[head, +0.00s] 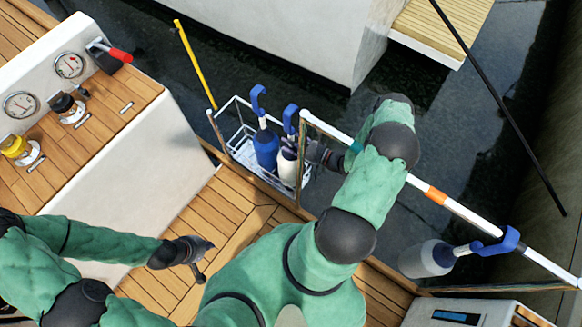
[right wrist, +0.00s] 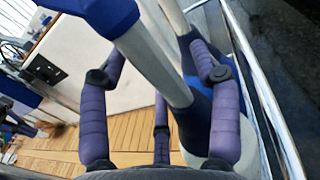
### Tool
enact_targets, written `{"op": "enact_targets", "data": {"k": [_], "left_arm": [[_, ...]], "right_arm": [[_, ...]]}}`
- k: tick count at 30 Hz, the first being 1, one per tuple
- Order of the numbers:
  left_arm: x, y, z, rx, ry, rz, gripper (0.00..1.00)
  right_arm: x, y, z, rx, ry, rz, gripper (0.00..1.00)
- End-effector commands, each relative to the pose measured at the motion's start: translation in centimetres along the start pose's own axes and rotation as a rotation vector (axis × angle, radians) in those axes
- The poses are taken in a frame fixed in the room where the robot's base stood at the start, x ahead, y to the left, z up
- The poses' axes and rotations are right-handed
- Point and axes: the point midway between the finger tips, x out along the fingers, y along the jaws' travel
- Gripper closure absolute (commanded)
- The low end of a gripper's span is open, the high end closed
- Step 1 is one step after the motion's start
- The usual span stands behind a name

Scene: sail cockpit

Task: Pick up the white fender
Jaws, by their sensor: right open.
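The white fender (head: 287,168) stands in a white wire basket (head: 242,152) at the rail, with a grey neck and blue hook on top. A blue fender (head: 266,150) stands beside it on the left. My right gripper (head: 326,156) is just right of the white fender's upper part, partly hidden by my arm. In the right wrist view its fingers (right wrist: 155,58) are spread, with a grey neck (right wrist: 152,60) between them; I cannot tell whether they touch. My left gripper (head: 205,262) is empty above the deck with its fingers apart.
Another pale fender with a blue hook (head: 428,258) hangs at the rail (head: 470,216) on the right. A console with gauges (head: 70,65) and a red-handled lever (head: 112,52) stands at left. A yellow pole (head: 195,62) rises behind the basket. Dark water lies beyond.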

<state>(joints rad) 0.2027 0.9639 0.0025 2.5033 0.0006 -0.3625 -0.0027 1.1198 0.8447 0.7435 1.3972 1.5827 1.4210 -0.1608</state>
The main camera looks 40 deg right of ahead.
Motion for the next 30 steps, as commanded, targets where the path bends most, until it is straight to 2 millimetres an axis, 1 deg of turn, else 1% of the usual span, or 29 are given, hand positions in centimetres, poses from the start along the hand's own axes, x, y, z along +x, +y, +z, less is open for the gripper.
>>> {"op": "enact_targets", "data": {"k": [3, 4, 10, 19, 23, 26, 29, 30], "left_arm": [[0.0, 0.0, 0.0, 0.000, 0.000, 0.000, 1.00], [-0.1, 0.0, 0.0, 0.000, 0.000, 0.000, 1.00], [-0.1, 0.0, 0.0, 0.000, 0.000, 0.000, 1.00], [-0.1, 0.0, 0.0, 0.000, 0.000, 0.000, 1.00], [-0.3, 0.1, 0.0, 0.000, 0.000, 0.000, 1.00], [-0.9, 0.3, 0.0, 0.000, 0.000, 0.000, 1.00], [-1.7, 0.6, 0.1, 0.000, 0.000, 0.000, 1.00], [-2.1, 0.8, 0.1, 0.000, 0.000, 0.000, 1.00]], "right_arm": [[0.0, 0.0, 0.0, 0.000, 0.000, 0.000, 0.37], [0.0, 0.0, 0.0, 0.000, 0.000, 0.000, 0.43], [-0.1, 0.0, 0.0, -0.001, 0.000, 0.000, 0.99], [-0.1, -0.1, 0.1, -0.002, -0.002, 0.000, 1.00], [-0.1, -0.1, 0.7, -0.002, -0.002, 0.000, 1.00], [-0.1, -0.1, 1.8, -0.003, -0.002, 0.000, 1.00], [-0.1, -0.1, 3.6, -0.004, -0.002, 0.000, 1.00], [-0.1, -0.1, 4.5, -0.004, -0.002, 0.000, 1.00]]}}
